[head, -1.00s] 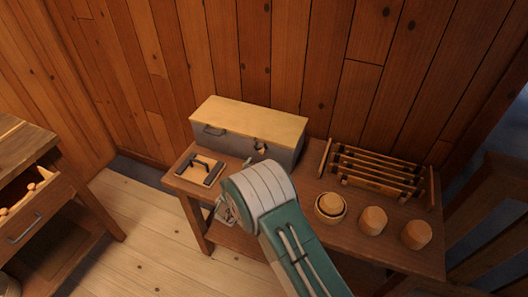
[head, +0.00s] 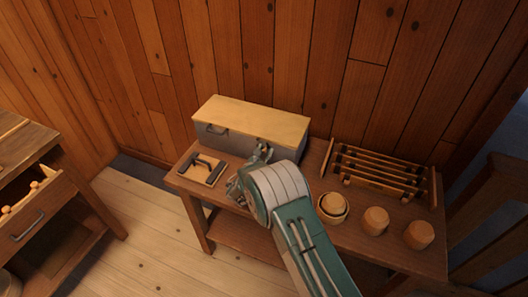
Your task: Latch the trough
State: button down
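The trough (head: 214,138) is a long grey box with a flat pale wooden lid (head: 252,117), lid down, at the back left of the bench. A metal handle shows on the left of its front face. A small latch fitting on the right of that face is now largely hidden behind my gripper (head: 254,163). My gripper is in front of the trough's right half, close to its front face. I cannot tell whether it touches the latch, or whether its fingers are open or shut.
A slatted wooden rack (head: 380,172) and several turned wooden pieces (head: 375,220) stand on the bench (head: 300,205) to the right. A cabinet with an open drawer (head: 35,205) is at far left.

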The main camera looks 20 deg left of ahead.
aim_at(260, 140)
jog(key=shift+s+a+f+n, duration=0.1)
jog(key=shift+f+n, duration=0.1)
jog(key=shift+n, duration=0.1)
jog(key=n, duration=0.2)
jog(key=shift+a+r+n, duration=0.1)
jog(key=shift+r+n, duration=0.2)
jog(key=n, duration=0.3)
jog(key=shift+a+r+n, duration=0.3)
jog(key=shift+r, duration=0.05)
jog(key=n, duration=0.2)
jog(key=a+n, duration=0.1)
jog(key=n, duration=0.2)
jog(key=shift+a+r+n, duration=0.15)
jog(key=shift+r+n, duration=0.15)
jog(key=shift+r, duration=0.05)
jog(key=c, duration=0.6)
grip_release()
jog(key=shift+a+r, duration=0.1)
jog(key=shift+a, duration=0.05)
